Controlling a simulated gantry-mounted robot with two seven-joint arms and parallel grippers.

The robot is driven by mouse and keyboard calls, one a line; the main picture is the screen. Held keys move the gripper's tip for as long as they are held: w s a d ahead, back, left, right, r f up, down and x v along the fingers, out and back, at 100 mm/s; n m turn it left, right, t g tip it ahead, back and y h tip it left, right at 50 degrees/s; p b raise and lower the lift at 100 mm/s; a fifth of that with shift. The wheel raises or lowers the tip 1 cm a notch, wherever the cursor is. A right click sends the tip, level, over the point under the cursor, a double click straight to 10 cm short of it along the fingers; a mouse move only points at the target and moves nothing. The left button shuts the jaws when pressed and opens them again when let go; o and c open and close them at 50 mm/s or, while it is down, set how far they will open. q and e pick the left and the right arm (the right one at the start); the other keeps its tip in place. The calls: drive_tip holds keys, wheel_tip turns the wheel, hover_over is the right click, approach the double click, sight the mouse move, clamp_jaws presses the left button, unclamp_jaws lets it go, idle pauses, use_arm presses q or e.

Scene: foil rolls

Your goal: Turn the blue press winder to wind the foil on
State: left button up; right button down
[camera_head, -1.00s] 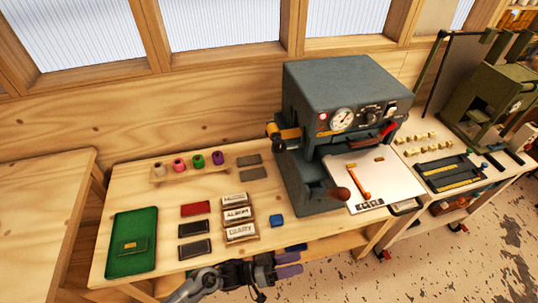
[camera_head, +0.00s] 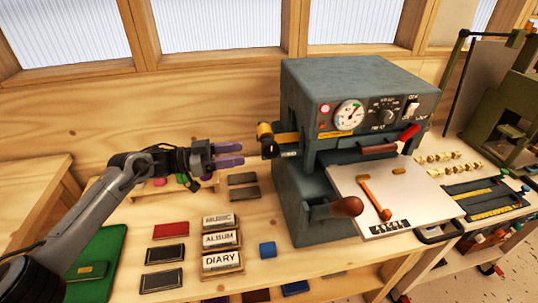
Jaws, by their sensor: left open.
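The blue-grey press (camera_head: 345,85) stands on the wooden bench, with a gauge, dials and switches on its front. On its left side a gold foil roll (camera_head: 264,130) and a dark round knob (camera_head: 269,149) stick out, with a gold foil strip (camera_head: 287,138) running towards the press. My left gripper (camera_head: 241,153) is open and empty. Its two purple fingers point right, at the knob, and a small gap shows between them and it. My right gripper is not in view.
Foil spools on a rack (camera_head: 150,191) are partly hidden behind my left gripper. MUSIC, ALBUM and DIARY blocks (camera_head: 221,240), dark and red pieces and a green book (camera_head: 95,262) lie on the bench. A lever with a brown knob (camera_head: 346,207) juts from the press front.

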sight(263, 146)
use_arm(q)
drive_tip(key=b+x, duration=0.1)
drive_tip(key=x, duration=0.9)
drive_tip(key=c, duration=0.9)
drive_tip(key=shift+r+y+p, duration=0.25)
drive_tip(key=shift+y+p, duration=0.25)
drive_tip(key=shift+p, duration=0.5)
clamp_jaws()
drive_tip(key=g+y+p, duration=0.1)
drive_tip(key=y+p, duration=0.2)
drive_tip(key=p, duration=0.1)
drive_tip(key=shift+r, duration=0.1)
drive_tip(key=shift+y+p, duration=1)
drive_tip(key=shift+p, duration=0.15)
drive_tip(key=shift+f+g+y+p, duration=0.2)
drive_tip(key=shift+g+y+p, duration=0.1)
drive_tip(key=shift+y+p, duration=0.1)
drive_tip(key=shift+f, duration=0.1)
drive_tip(key=o, duration=0.9)
unclamp_jaws()
